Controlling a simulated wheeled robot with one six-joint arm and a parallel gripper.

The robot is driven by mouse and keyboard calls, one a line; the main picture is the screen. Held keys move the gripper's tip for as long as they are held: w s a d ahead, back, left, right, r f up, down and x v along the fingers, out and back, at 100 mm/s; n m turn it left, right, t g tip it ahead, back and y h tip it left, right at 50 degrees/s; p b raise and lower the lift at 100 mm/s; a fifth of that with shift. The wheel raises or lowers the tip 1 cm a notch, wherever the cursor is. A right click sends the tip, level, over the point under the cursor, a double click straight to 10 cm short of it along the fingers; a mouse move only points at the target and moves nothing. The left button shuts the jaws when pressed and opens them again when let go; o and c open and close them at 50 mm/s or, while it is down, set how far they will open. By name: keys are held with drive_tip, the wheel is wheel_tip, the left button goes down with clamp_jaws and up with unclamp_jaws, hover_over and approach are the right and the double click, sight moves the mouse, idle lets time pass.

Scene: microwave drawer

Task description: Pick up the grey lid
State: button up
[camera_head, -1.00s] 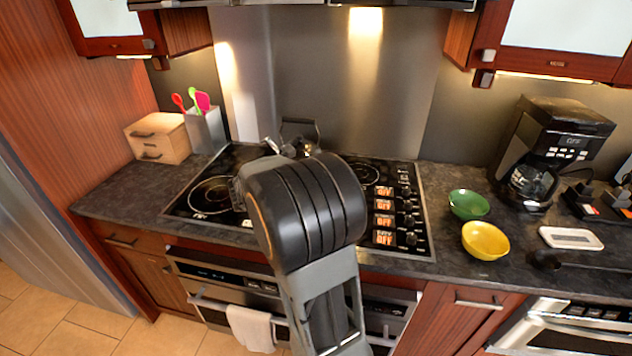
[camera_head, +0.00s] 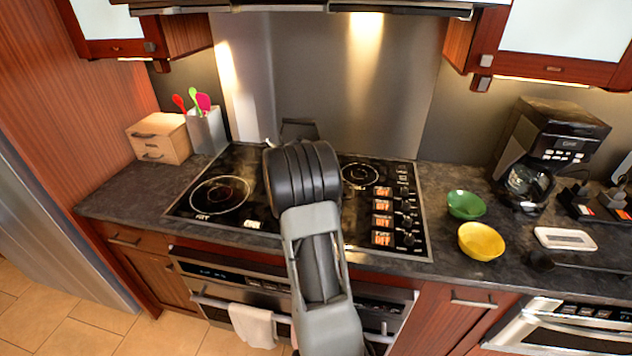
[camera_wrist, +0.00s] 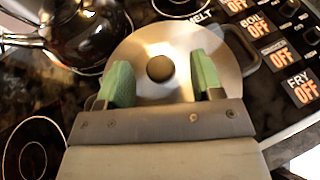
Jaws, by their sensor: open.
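The grey lid (camera_wrist: 180,42) lies in the middle of the wrist view, round and metallic with a dark knob (camera_wrist: 160,68) at its centre. It appears to sit on a pot whose handle (camera_wrist: 243,50) sticks out at the right. My gripper (camera_wrist: 162,82) is open, with its two green fingers on either side of the knob and apart from it in the picture. I cannot tell whether the fingertips touch the lid. In the head view my own arm hides the lid and the gripper.
A shiny kettle-like vessel (camera_wrist: 75,35) with a handle stands just left of the lid. The black cooktop (camera_head: 225,190) has control knobs at its right. A green bowl (camera_head: 466,205), a yellow bowl (camera_head: 483,241) and a coffee maker (camera_head: 550,145) stand on the right counter.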

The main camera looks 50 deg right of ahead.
drive_tip(key=shift+x, duration=0.9)
drive_tip(key=shift+c, duration=0.4)
drive_tip(key=shift+r, duration=0.1)
clamp_jaws()
